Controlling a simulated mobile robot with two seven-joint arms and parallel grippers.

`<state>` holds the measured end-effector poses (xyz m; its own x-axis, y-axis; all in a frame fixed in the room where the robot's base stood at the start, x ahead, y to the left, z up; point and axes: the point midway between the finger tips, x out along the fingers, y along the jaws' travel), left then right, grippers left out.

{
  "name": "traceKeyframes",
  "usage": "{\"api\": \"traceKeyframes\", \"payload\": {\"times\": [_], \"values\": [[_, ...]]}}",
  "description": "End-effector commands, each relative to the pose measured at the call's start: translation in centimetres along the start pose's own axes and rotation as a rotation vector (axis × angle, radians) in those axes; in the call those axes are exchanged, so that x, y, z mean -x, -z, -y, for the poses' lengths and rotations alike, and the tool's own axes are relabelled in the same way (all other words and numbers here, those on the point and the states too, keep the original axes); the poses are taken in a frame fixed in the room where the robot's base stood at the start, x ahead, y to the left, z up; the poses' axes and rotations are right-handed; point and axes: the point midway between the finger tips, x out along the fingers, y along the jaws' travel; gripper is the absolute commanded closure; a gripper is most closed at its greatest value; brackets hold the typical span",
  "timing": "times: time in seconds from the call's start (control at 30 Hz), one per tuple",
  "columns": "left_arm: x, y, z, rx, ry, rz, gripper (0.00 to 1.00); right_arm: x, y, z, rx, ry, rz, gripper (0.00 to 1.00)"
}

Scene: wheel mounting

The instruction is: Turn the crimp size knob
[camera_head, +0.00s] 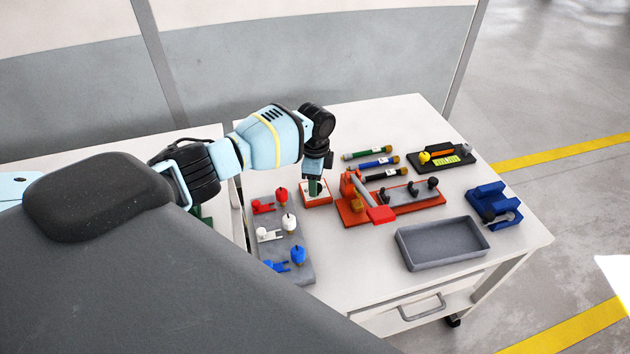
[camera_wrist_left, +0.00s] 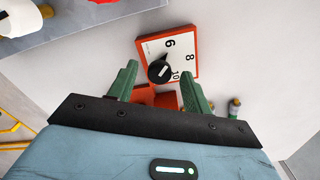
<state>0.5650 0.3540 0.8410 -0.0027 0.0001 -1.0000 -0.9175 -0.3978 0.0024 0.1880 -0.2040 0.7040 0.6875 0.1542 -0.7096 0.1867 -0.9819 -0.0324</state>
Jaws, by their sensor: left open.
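The crimp size knob (camera_wrist_left: 158,71) is a black knob on a white plate with a red-orange border, marked 6, 8 and 10. In the head view the plate (camera_head: 308,199) lies on the table, with the knob hidden beneath my left gripper (camera_head: 315,188). In the left wrist view my left gripper (camera_wrist_left: 160,76) is open. Its two green fingers stand on either side of the knob, with visible gaps, so it is not gripped. I cannot tell the exact height of the fingertips above the plate. My right gripper is out of view.
A red tool (camera_head: 408,203) stands right of the plate. A grey block (camera_head: 298,268) with red, white and blue parts lies in front left. Several coloured cylinders (camera_head: 375,163) lie behind. A grey tray (camera_head: 440,262) and blue fixture (camera_head: 494,205) are further right.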

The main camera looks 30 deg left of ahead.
Motion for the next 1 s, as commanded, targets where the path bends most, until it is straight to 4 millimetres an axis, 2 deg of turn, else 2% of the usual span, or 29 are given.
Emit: {"api": "traceKeyframes", "payload": {"times": [0.2, 0.4, 0.6, 1.0], "values": [[3.9, 0.1, 0.1, 0.0, 0.008, -0.004, 0.51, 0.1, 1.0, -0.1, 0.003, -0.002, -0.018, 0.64], [6.4, 0.0, 0.1, 0.002, 0.006, -0.002, 0.51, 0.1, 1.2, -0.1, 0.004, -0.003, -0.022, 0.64], [7.2, 0.0, 0.1, 0.001, 0.004, -0.001, 0.51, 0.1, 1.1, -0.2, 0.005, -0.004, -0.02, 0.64], [7.2, 0.0, 0.1, 0.001, 0.003, -0.001, 0.51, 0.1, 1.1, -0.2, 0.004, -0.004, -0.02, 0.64]]}}
